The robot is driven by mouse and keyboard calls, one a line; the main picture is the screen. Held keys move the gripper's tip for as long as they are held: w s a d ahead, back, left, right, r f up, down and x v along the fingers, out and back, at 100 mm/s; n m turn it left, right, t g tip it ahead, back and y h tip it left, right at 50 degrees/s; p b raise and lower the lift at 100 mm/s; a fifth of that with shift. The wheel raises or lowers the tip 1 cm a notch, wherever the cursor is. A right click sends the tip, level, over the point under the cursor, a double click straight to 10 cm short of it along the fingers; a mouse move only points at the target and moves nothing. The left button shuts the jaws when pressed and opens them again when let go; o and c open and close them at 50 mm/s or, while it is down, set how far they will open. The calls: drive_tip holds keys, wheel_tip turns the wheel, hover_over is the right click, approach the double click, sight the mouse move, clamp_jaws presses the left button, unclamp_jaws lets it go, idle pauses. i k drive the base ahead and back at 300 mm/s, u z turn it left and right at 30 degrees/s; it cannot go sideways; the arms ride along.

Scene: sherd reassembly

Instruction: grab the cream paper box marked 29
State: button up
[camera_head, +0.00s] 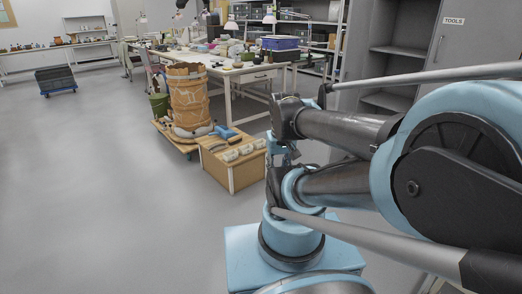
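I cannot make out a cream paper box marked 29; no number 29 is readable in the head view. Small pale items stand on the long work table (262,75) at the back, too small to identify. My arm fills the right side and covers part of the floor and cabinets. I cannot pick out my gripper's fingers in this view.
A low wooden box (217,174) with cream rolls and a blue-handled tool on top stands ahead. A dark cart (55,79) is far left. The left floor is clear.

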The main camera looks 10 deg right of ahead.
sight(246, 150)
drive_tip(key=u, duration=0.65)
drive_tip(key=i, duration=1.2)
drive_tip(key=u, duration=0.2)
